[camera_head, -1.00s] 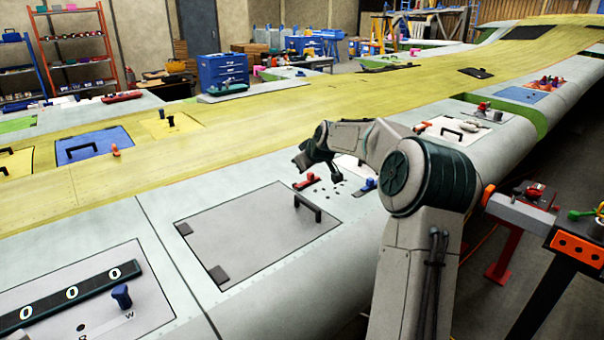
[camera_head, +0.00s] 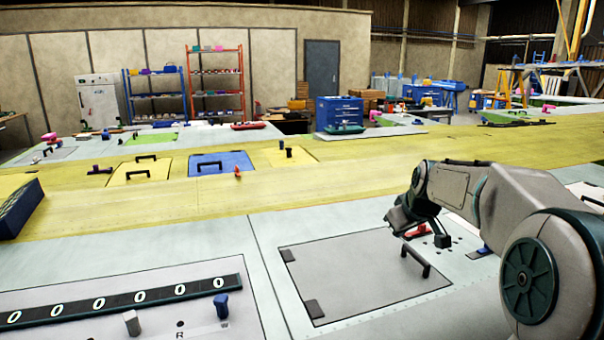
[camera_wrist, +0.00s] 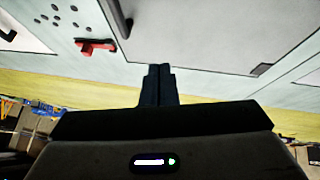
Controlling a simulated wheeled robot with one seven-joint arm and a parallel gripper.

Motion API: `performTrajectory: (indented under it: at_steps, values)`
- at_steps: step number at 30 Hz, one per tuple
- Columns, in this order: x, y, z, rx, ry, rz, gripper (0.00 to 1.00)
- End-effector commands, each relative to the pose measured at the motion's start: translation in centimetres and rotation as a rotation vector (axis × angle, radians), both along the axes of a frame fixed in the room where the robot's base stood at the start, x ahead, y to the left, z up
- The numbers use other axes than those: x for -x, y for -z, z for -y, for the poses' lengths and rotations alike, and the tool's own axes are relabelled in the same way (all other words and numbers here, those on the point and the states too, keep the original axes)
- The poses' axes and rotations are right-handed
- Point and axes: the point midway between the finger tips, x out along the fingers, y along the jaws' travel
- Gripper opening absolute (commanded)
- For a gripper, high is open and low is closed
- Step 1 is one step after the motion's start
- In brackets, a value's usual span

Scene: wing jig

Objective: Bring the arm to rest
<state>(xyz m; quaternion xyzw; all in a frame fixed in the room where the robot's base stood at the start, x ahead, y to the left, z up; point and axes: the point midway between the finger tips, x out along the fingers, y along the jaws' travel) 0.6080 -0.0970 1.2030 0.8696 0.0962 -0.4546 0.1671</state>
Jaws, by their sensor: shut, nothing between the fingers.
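My arm reaches in from the right in the head view, bent, with its end over the pale wing surface (camera_head: 350,215). My gripper (camera_head: 441,240) points down near the grey panel's black handle (camera_head: 415,260). In the wrist view my gripper (camera_wrist: 159,72) shows its two dark fingers together, with nothing between them. A red clamp-like piece (camera_head: 418,231) lies on the wing close by my gripper. It also shows in the wrist view (camera_wrist: 97,46), to the left of the fingers. Whether the fingertips touch the surface cannot be told.
The grey panel (camera_head: 350,275) with dark hinges lies left of my gripper. A number strip (camera_head: 120,303) and a blue knob (camera_head: 221,305) are at the lower left. A blue panel (camera_head: 220,164) with a handle lies beyond on the yellow band (camera_head: 330,195).

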Motion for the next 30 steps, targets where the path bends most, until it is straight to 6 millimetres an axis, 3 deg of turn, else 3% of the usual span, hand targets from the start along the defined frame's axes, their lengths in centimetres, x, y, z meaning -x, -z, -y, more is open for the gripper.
performTrajectory:
  at_steps: [1, 6, 12, 18, 24, 30]
  values:
    - [2.2, 0.2, -2.0, 0.012, 0.009, -0.033, 0.0]
    - [9.6, 1.5, -5.8, 0.018, 0.089, -0.123, 0.0]
    - [18.9, 3.2, -8.4, -0.019, 0.2, -0.197, 0.0]
    - [27.1, 5.9, -9.5, -0.091, 0.296, -0.258, 0.0]
    - [31.3, 7.8, -9.8, -0.143, 0.343, -0.298, 0.0]
    - [31.9, 8.2, -9.8, -0.153, 0.352, -0.307, 0.0]
